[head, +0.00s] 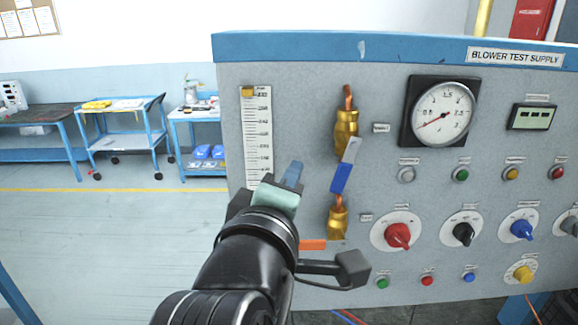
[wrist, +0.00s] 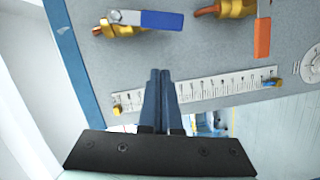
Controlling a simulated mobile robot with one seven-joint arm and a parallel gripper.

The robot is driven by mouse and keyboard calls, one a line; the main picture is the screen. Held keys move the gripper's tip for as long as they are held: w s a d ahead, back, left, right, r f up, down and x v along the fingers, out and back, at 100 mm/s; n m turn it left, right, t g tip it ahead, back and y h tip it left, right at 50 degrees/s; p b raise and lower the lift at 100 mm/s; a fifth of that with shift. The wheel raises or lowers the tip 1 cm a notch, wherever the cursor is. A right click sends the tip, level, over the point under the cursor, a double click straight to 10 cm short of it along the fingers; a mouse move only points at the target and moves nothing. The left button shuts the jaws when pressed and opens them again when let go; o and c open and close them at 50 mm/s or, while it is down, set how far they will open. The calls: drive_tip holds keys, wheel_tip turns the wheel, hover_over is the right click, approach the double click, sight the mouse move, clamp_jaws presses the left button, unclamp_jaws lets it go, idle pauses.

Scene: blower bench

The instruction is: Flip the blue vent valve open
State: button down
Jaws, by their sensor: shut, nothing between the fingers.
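The blue vent valve has a brass body (head: 346,128) with a copper pipe stub on top, in the upper middle of the panel. Its blue handle (head: 342,178) hangs down from it, slightly tilted. In the wrist view the blue handle (wrist: 161,20) lies at the top, pointing right from its brass body (wrist: 125,31). My gripper (head: 293,172) is shut and empty, left of the blue handle and apart from it. In the wrist view the closed fingertips (wrist: 159,72) point towards the panel, in front of the scale and below the handle.
A second brass valve (head: 338,222) below has an orange handle (head: 313,245) pointing left. A white scale (head: 258,130) stands left of the valves. A gauge (head: 443,110), knobs and several buttons fill the right. The floor (head: 80,240) at left is open.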

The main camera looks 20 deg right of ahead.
sight(333, 183)
drive_tip(key=d, duration=0.1)
drive_tip(key=s+d, duration=0.1)
drive_tip(key=d+f+p, duration=0.1)
drive_tip(key=shift+s+d, duration=0.15)
drive_tip(key=shift+d, duration=0.15)
drive_tip(key=shift+s+d+f+n, duration=0.25)
drive_tip(key=shift+d+f+n, duration=0.3)
drive_tip(key=shift+d, duration=0.15)
drive_tip(key=shift+w, duration=0.1)
